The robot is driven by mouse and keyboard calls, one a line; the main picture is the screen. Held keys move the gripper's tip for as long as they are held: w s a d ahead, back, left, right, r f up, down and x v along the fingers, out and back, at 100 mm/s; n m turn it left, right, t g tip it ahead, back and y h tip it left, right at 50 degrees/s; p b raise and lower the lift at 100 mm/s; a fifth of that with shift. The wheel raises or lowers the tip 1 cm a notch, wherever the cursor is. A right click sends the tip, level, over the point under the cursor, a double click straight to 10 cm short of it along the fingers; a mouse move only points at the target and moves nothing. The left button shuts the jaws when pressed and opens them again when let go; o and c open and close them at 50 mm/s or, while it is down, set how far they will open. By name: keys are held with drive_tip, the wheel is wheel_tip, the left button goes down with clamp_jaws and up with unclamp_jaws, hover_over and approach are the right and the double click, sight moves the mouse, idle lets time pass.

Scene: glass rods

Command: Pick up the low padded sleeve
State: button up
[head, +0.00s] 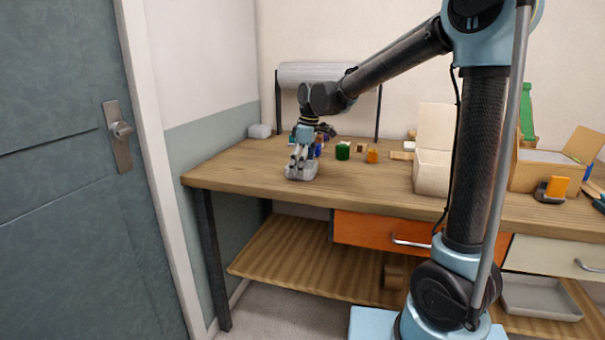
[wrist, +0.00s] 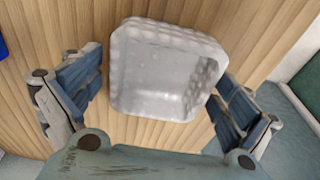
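The low padded sleeve (head: 302,173) is a pale grey, bubble-textured, open box-like shape on the wooden bench near its front left edge. In the wrist view the sleeve (wrist: 165,68) lies between the two fingers, its hollow facing the camera. My gripper (head: 299,162) points down at the sleeve from above in the head view. In the wrist view my gripper (wrist: 158,92) is open, one blue-padded finger to each side of the sleeve. A gap shows on the left; the right finger is close to the sleeve's edge, and contact there cannot be told.
A green cylinder (head: 343,152) and an orange block (head: 372,156) stand to the right of the sleeve. A cream box (head: 433,174) and an open cardboard box (head: 545,170) are further right. A roll on a stand (head: 315,74) is behind. The bench's front edge is close to the sleeve.

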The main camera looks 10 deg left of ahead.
drive_tip(key=c, duration=0.5)
drive_tip(key=shift+o, duration=0.2)
drive_tip(key=shift+r, duration=0.1)
wheel_tip(320, 180, up, 9)
drive_tip(key=d+r, duration=0.4)
drive_tip(key=d, duration=0.7)
drive_tip(key=d+r, duration=0.3)
drive_tip(key=d, duration=0.8)
drive_tip(key=d+f, duration=0.1)
drive_tip(key=d, duration=2.2)
drive_tip(key=shift+s+f, duration=0.25)
drive_tip(key=shift+s, duration=0.15)
drive_tip(key=shift+a, duration=0.1)
drive_tip(key=shift+f, duration=4.55)
